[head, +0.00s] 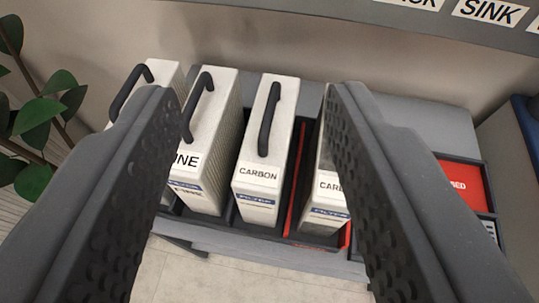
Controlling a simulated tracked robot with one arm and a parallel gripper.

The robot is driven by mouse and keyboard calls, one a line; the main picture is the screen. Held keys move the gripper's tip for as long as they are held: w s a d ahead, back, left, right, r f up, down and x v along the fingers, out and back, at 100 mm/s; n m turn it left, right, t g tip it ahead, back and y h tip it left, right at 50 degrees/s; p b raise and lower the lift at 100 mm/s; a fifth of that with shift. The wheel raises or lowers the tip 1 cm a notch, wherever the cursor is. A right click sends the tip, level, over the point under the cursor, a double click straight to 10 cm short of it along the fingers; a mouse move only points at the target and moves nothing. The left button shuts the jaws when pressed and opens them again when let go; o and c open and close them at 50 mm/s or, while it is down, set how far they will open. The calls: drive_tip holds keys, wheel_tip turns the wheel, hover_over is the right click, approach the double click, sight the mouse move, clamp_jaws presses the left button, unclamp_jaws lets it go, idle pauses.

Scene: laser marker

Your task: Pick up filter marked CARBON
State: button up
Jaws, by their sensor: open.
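A white filter labelled CARBON (262,178), with a dark handle on top and a blue FILTER strip, stands upright in the rack, between my gripper's fingers in the picture. A second white filter (325,192) stands to its right in a red-edged slot. I cannot tell how far the fingertips are from the filters.
A filter (212,165) with a label ending in "NE" stands left of the CARBON one. Another filter (166,76) is further left, mostly behind my left finger. A plant (36,115) is at far left. A red panel (460,184) lies at right.

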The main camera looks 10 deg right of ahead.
drive_tip(key=w+f+g+p, duration=0.1)
drive_tip(key=w+f+p, duration=0.3)
drive_tip(key=f+p, duration=0.3)
drive_tip(key=p, duration=0.4)
approach(268, 120)
drive_tip(key=shift+g, duration=0.4)
drive_tip(key=x, duration=0.4)
drive_tip(key=shift+w+d+b, duration=0.1)
drive_tip(key=shift+w+b, duration=0.3)
drive_tip(key=shift+w, duration=0.1)
drive_tip(key=shift+x, duration=2.6)
drive_tip(key=shift+r, duration=0.1)
clamp_jaws()
